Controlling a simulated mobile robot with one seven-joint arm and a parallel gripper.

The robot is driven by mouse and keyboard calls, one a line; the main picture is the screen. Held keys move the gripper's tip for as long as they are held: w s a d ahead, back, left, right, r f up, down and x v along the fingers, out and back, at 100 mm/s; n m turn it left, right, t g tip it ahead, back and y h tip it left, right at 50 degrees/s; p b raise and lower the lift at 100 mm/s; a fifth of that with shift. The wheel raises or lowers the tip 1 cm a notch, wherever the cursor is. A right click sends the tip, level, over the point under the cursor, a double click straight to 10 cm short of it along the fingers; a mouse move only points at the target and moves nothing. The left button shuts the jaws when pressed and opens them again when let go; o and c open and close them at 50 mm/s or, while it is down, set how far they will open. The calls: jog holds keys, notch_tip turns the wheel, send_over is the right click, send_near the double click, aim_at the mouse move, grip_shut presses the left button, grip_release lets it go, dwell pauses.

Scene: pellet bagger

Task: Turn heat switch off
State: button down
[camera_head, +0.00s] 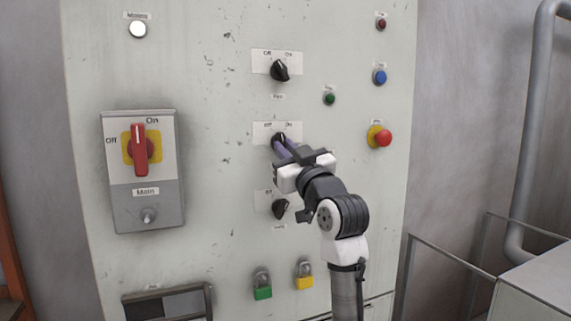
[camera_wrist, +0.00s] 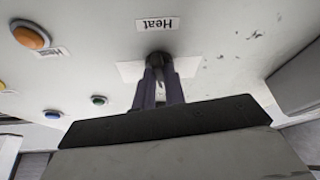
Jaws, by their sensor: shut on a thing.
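The heat switch (camera_head: 281,137) is the middle black knob on the pale panel, on a white plate marked Off and On. My gripper (camera_head: 281,147) reaches it from the lower right, its fingers shut around the knob. In the wrist view, which is upside down, the heat switch (camera_wrist: 158,60) sits between the tips of my gripper (camera_wrist: 159,82). A "Heat" label (camera_wrist: 158,24) is in line with it there. The fingers hide much of the knob, so I cannot tell which mark it points to.
A fan switch (camera_head: 280,70) is above and another black knob (camera_head: 280,208) below, close to my gripper. A red main switch (camera_head: 139,150) is at left. A red push button (camera_head: 380,137) is at right.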

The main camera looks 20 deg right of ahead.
jog(key=shift+d+n+g+y+b, duration=0.1)
jog(key=shift+n+g+y+b, duration=0.3)
jog(key=shift+n, duration=0.9)
jog(key=shift+d+n+g+y+b, duration=0.1)
jog(key=shift+n+y+b, duration=0.5)
jog(key=shift+n, duration=0.7)
jog(key=c, duration=1.5)
grip_release()
jog(key=shift+o, duration=0.2)
jog(key=b+v, duration=0.4)
jog(key=v, duration=0.9)
jog(key=shift+s+d+f, duration=0.15)
jog(key=shift+s+d, duration=0.05)
jog(key=shift+s, duration=0.15)
